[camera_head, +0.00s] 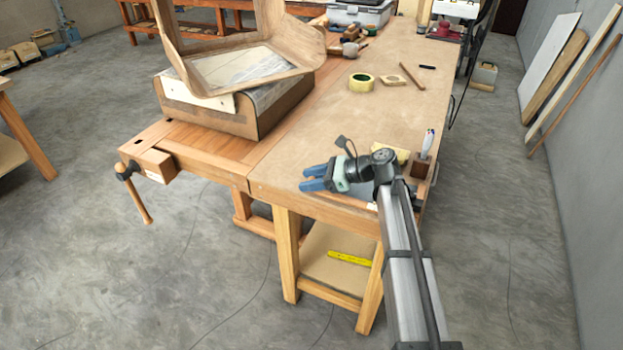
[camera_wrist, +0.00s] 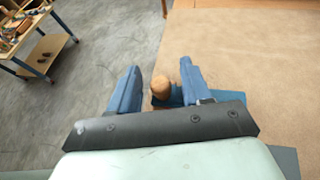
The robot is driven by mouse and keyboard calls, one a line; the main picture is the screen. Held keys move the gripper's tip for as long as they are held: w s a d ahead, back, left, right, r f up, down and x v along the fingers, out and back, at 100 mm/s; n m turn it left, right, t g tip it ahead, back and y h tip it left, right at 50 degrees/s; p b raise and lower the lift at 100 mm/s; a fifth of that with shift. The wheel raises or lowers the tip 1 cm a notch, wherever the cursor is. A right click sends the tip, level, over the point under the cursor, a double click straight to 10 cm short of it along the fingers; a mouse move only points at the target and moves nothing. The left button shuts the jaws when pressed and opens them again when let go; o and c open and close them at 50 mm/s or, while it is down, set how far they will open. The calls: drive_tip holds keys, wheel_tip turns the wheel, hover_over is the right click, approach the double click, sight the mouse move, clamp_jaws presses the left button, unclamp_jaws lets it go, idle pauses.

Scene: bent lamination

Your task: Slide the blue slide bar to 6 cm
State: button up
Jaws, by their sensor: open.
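In the wrist view, my gripper (camera_wrist: 159,66) has two blue fingers, spread apart. A round wooden knob (camera_wrist: 160,86) shows between them, with a gap to the right finger; I cannot tell whether it touches the left one. Dark blue material (camera_wrist: 174,98) shows beside and below the knob, probably the slide bar; my gripper hides most of it. In the head view, my gripper (camera_head: 308,178) is low over the front end of the workbench (camera_head: 330,130). A flat grey-blue piece (camera_head: 362,191) shows partly under it. I cannot read any scale or the bar's position.
A wooden block (camera_head: 418,167) holding a pale-handled tool stands right of my gripper, near a yellow item (camera_head: 388,153). Farther back lie a yellow tape roll (camera_head: 361,80) and a wooden piece (camera_head: 392,81). A large wooden case (camera_head: 235,100) is at left. The mid-bench is clear.

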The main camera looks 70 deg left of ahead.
sight(344, 198)
drive_tip(key=shift+c, duration=0.4)
clamp_jaws()
drive_tip(key=w+d, duration=0.7)
idle(0.3)
drive_tip(key=shift+o, duration=0.4)
unclamp_jaws()
wheel_tip(344, 198, up, 10)
